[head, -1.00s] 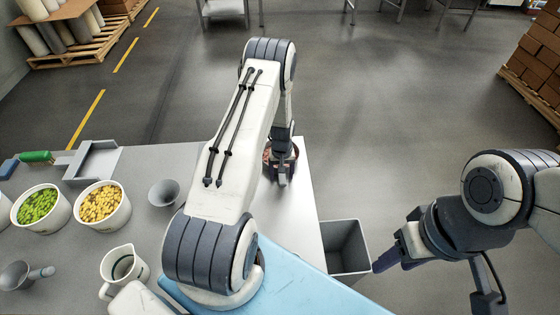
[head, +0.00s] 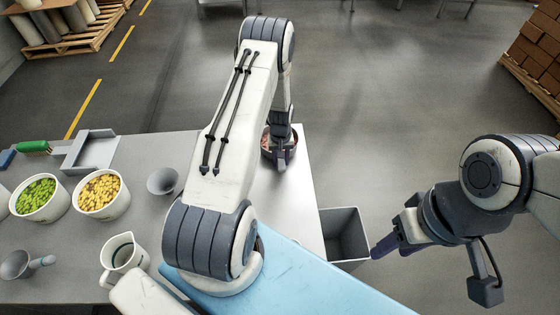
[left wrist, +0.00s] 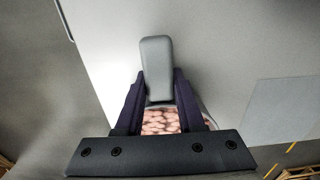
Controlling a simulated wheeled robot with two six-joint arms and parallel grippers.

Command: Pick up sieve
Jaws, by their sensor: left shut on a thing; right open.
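My left gripper (left wrist: 158,82) is shut on a grey handle (left wrist: 156,55), which I take to be the sieve's. Pinkish rounded pieces (left wrist: 160,121) show below the handle, between the fingers; I cannot tell whether they lie in the sieve or under it. My right gripper (head: 385,247) is open and empty, to the right of the table.
A grey bin (head: 345,232) stands off the table's right edge.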

